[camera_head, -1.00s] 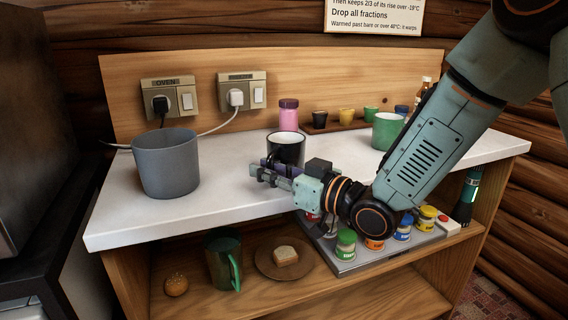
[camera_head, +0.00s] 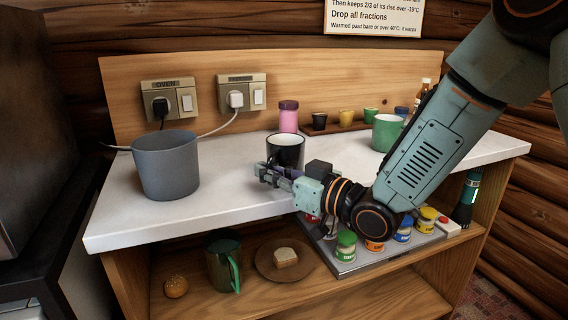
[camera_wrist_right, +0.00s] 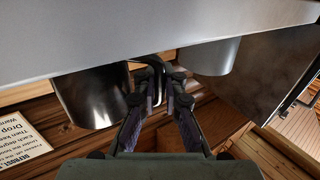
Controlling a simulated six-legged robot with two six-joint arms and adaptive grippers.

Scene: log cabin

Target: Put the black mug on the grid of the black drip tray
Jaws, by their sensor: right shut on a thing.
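The black mug (camera_head: 286,149), with a pale inside, stands upright on the white counter. In the right wrist view its dark shiny side (camera_wrist_right: 92,97) and its handle (camera_wrist_right: 150,66) show. My right gripper (camera_head: 268,173) is at the near side of the mug. In the right wrist view its fingers (camera_wrist_right: 161,85) are shut on the mug's handle. In the head view the arm and gripper hide the handle. I cannot make out a black drip tray with a grid in these frames. My left gripper is not in view.
A grey pot (camera_head: 166,166) stands left of the mug. A pink jar (camera_head: 288,116), a dark board (camera_head: 334,128) with small cups and a green mug (camera_head: 387,133) are behind and right. The lower shelf (camera_head: 210,305) holds a green mug, a plate with bread and several jars.

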